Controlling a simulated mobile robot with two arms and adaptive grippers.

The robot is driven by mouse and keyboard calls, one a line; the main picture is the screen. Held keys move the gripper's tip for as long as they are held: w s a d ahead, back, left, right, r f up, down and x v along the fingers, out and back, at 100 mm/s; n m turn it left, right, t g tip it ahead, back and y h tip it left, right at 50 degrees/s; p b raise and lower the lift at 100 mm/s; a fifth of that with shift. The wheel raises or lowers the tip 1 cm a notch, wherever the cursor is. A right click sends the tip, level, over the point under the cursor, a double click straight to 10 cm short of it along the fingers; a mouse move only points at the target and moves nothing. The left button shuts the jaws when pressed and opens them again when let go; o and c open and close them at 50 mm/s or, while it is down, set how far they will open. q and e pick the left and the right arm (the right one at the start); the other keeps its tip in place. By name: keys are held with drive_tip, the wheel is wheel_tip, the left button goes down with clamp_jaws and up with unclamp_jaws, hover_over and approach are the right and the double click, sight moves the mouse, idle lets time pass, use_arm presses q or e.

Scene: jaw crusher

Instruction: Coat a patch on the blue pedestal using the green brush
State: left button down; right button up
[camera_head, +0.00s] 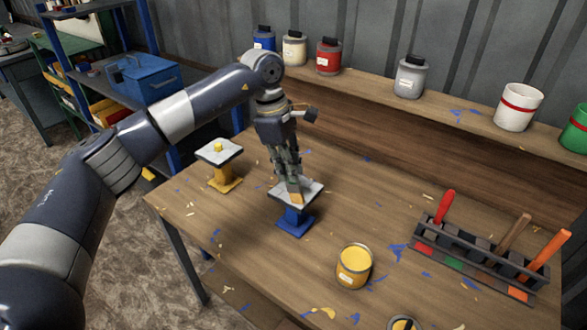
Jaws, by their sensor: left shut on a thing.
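The blue pedestal (296,221) stands on the workbench with a pale square plate (312,190) on top. My left gripper (291,178) points down over this plate and is shut on a brush, whose yellowish-orange bristle end (297,197) is at the plate and seems to touch it. The fingers hide most of the brush, so its handle colour is hard to tell. The gripper and bristles hide part of the plate, and I cannot tell whether there is paint under them. My right gripper is not in view.
An open yellow paint can (354,267) stands front right of the blue pedestal. A brush rack (480,253) holds red, brown and orange handles. Paint cans, including a red one (328,57), line the back shelf.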

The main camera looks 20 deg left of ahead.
use_arm(q)
drive_tip(key=shift+w+a, duration=1.2)
drive_tip(key=shift+a, duration=2.65)
drive_tip(key=shift+s+d, duration=0.5)
drive_tip(key=shift+d, duration=1.05)
drive_tip(key=shift+s+d, duration=0.5)
drive_tip(key=shift+d, duration=1.05)
drive_tip(key=shift+s+d, duration=0.5)
drive_tip(key=shift+d, duration=1.05)
drive_tip(key=shift+r+p, duration=1.5)
drive_tip(key=shift+r, duration=1.05)
